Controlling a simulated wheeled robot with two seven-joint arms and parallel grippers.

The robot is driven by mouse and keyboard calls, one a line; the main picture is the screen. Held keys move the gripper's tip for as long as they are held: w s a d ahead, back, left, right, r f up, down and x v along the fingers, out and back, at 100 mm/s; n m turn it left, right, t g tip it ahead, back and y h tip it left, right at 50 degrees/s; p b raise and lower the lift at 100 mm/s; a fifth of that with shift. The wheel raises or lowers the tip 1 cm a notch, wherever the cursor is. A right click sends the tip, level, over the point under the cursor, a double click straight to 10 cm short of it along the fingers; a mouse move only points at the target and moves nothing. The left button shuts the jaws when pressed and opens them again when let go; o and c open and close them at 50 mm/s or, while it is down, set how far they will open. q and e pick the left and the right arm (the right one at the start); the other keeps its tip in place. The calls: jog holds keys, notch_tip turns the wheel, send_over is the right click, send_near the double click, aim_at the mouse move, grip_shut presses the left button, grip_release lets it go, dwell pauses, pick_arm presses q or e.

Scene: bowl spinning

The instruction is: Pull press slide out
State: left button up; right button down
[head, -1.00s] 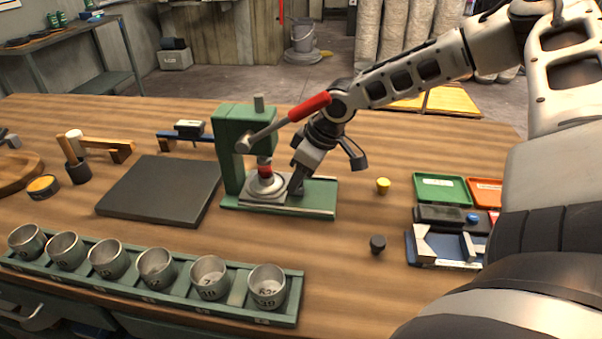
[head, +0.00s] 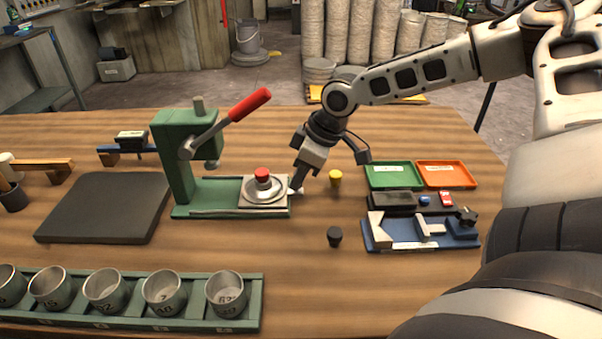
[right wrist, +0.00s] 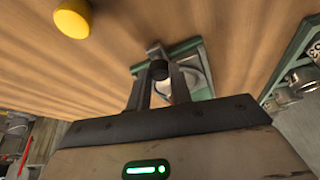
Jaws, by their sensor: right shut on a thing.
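The green press (head: 172,160) stands on the wooden table with its red-handled lever (head: 236,112) raised. Its slide (head: 243,199) is a light plate at the right end of the green base, clear of the press head. A round metal piece with a red top (head: 263,179) sits on the slide. My right gripper (head: 294,188) is at the slide's right edge, shut on what appears to be its handle. In the right wrist view, the fingers (right wrist: 160,80) close around a dark knob in front of the slide. My left gripper is out of view.
A yellow knob (head: 336,178) and a black knob (head: 334,237) stand right of the press. Green (head: 393,176) and orange (head: 447,175) trays and a blue fixture (head: 420,236) lie farther right. A rack of metal cups (head: 192,318) lines the front; a dark mat (head: 105,208) lies left.

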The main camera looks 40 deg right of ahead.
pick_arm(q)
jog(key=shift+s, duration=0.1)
pick_arm(e)
jog(key=c, duration=1.3)
grip_release()
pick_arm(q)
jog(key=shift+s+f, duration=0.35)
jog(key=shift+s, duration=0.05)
pick_arm(e)
jog(key=shift+o, duration=0.2)
jog(key=shift+r, duration=0.15)
pick_arm(q)
jog(key=p, duration=0.1)
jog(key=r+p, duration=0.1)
jog(key=p, duration=0.1)
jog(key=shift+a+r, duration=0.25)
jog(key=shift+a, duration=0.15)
pick_arm(e)
jog(key=v, duration=1.5)
jog(key=shift+s+r, duration=0.25)
jog(key=shift+r, duration=0.05)
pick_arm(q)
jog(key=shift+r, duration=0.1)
pick_arm(e)
jog(key=shift+d, duration=0.1)
